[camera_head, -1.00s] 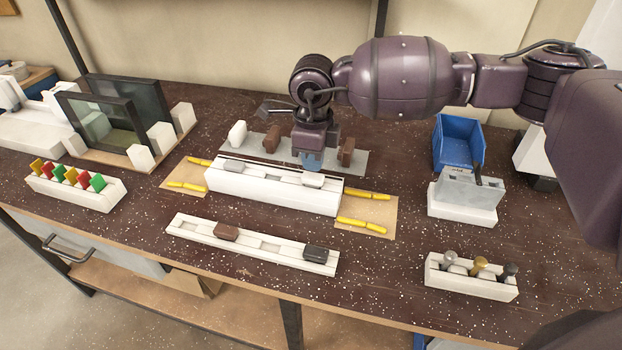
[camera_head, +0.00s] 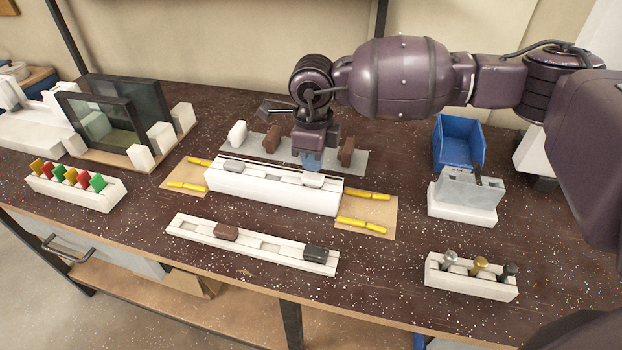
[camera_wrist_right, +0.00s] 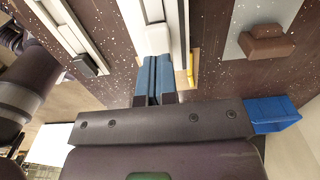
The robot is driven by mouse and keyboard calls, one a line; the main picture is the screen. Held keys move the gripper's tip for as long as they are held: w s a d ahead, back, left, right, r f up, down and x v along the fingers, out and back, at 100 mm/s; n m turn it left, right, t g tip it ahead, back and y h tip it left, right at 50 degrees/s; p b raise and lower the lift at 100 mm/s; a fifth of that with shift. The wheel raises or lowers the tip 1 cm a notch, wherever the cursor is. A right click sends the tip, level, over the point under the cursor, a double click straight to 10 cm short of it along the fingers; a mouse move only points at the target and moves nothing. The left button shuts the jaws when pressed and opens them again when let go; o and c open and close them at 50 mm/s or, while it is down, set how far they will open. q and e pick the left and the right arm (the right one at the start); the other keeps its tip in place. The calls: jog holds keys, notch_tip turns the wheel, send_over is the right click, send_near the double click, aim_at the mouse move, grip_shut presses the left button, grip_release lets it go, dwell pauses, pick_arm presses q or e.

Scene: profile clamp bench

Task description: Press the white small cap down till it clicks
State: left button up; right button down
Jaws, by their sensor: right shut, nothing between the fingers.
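The white small cap (camera_head: 313,180) sits at the right end of the raised white profile (camera_head: 270,192). My right gripper (camera_head: 311,160) reaches down from above, just behind that cap in the head view. Its blue fingers are shut with nothing between them. In the right wrist view the fingertips (camera_wrist_right: 153,60) are right at the near edge of the white cap (camera_wrist_right: 158,38); whether they touch it I cannot tell. A light grey cap (camera_head: 233,165) sits further left on the same profile. My left gripper is not in view.
A grey strip behind holds a white piece (camera_head: 238,133) and brown pieces (camera_head: 347,151). Yellow rods lie on both sides of the profile. A lower white rail (camera_head: 270,247) in front carries a brown and a dark cap. A blue bin (camera_head: 459,145) stands right.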

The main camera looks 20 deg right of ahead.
aim_at(313, 177)
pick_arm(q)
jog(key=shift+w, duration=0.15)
pick_arm(e)
jog(key=shift+f, duration=0.2)
jog(key=shift+f, duration=0.15)
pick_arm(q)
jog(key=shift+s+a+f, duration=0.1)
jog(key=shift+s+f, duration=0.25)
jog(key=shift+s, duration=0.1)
pick_arm(e)
jog(key=shift+f, duration=0.3)
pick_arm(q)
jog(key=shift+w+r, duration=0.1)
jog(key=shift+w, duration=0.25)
pick_arm(e)
jog(key=shift+f, duration=0.4)
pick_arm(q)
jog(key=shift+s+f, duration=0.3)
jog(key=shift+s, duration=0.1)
pick_arm(e)
jog(key=shift+f, duration=0.45)
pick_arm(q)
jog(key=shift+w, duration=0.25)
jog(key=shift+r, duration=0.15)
